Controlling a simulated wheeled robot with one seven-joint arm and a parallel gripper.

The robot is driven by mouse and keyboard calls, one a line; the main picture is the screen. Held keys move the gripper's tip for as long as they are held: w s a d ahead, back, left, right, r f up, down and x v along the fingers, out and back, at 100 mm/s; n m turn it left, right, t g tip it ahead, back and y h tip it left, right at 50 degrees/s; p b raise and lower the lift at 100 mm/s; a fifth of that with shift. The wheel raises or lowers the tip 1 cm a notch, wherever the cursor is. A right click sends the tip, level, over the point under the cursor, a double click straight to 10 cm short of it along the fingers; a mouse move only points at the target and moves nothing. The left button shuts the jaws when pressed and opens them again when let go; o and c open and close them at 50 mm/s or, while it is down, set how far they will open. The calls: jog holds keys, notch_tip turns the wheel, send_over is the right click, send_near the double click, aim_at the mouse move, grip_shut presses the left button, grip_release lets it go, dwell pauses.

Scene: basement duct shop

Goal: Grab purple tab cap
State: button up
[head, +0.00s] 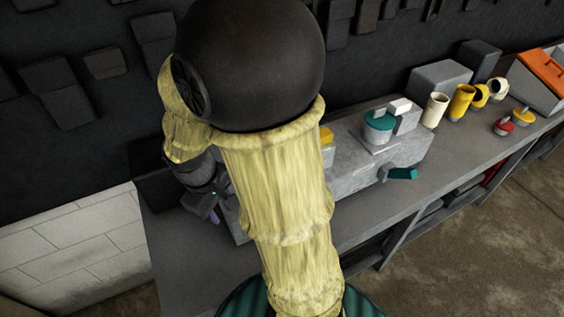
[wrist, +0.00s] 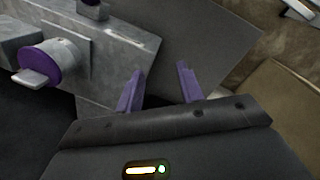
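The purple tab cap (wrist: 38,62) shows at the left of the wrist view, a round purple disc with a pale tab sticking out. It sits on a short grey stub on the side of a grey block (wrist: 125,60). In the head view my arm hides it. My gripper (wrist: 160,88) has purple fingers spread apart with nothing between them. It is to the right of the cap in the wrist view, apart from it. In the head view my gripper (head: 212,214) is partly hidden beside the grey block on the bench.
On the bench (head: 420,190) are a teal cap (head: 379,121), a teal piece (head: 403,174), a red cap (head: 503,126), a yellow cap (head: 523,117), several cylinders and an orange-topped box (head: 545,75).

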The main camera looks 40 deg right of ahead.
jog(key=w+d+r+n+g+h+b, duration=0.2)
jog(key=w+d+r+n+g+h, duration=0.1)
jog(key=w+d+n+h, duration=0.5)
jog(key=w+r+n+h, duration=0.1)
jog(key=w+n+h, duration=0.1)
jog(key=n+h, duration=0.1)
jog(key=shift+w+d+r+h, duration=0.3)
jog(key=shift+w+d, duration=0.05)
jog(key=p+x, duration=0.3)
jog(key=x, duration=0.9)
jog(key=shift+d+f, duration=0.1)
jog(key=p+x, duration=0.2)
jog(key=x, duration=0.3)
jog(key=shift+w+d+f+p, duration=0.1)
jog(key=shift+d+p, duration=0.05)
jog(key=shift+p, duration=0.2)
